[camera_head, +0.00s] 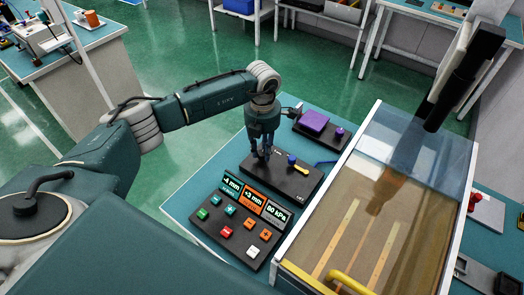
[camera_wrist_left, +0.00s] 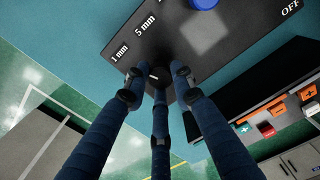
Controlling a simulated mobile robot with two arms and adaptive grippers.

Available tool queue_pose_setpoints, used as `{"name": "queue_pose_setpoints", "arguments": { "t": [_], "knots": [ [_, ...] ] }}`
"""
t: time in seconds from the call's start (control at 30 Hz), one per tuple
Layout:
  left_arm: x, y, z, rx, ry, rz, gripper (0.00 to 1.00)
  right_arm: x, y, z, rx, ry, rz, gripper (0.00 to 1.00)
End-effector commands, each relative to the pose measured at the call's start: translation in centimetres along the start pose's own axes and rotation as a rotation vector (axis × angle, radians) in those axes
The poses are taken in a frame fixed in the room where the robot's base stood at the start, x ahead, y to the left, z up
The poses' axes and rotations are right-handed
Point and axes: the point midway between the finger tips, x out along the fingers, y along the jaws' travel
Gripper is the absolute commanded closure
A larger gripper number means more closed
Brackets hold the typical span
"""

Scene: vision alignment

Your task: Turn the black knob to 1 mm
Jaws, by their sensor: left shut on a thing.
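The black knob (camera_wrist_left: 160,72) shows in the left wrist view as a dark shape between my left gripper's fingertips, with a small white mark. It stands on a dark control box (camera_head: 283,184). The fingers hide most of the knob, so its exact setting is hard to read. The printed label "1 mm" (camera_wrist_left: 120,53) lies left of the knob, "5 mm" (camera_wrist_left: 145,26) lies above it, and "OFF" (camera_wrist_left: 290,8) is at the far right. My left gripper (camera_head: 262,154) points down with its three dark fingers closed around the knob. My right gripper is not in view.
A blue knob with a yellow lever (camera_head: 299,165) is on the same box, close to the fingers. A panel of coloured buttons and displays (camera_head: 238,220) lies in front. A purple block (camera_head: 314,120) is behind. A clear-topped case (camera_head: 285,257) stands at right.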

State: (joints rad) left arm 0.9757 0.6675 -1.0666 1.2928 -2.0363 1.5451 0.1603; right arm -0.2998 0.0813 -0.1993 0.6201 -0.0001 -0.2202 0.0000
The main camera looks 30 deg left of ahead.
Motion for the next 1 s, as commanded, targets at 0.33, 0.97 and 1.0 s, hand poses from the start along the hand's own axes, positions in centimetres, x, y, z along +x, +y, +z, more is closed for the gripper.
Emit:
{"name": "queue_pose_setpoints", "arguments": {
  "t": [0.33, 0.97, 1.0],
  "knots": [
    [-0.36, 0.05, 0.43, -0.14, -0.013, 0.0, 1.0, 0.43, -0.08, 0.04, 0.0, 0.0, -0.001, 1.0],
    [-0.46, 0.13, 0.51, -0.166, -0.016, 0.0, 0.6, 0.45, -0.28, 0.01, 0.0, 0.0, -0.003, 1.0],
    [-0.41, 0.12, 0.46, -0.165, -0.015, 0.0, 0.57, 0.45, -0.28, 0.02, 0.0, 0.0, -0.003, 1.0]
  ]
}}
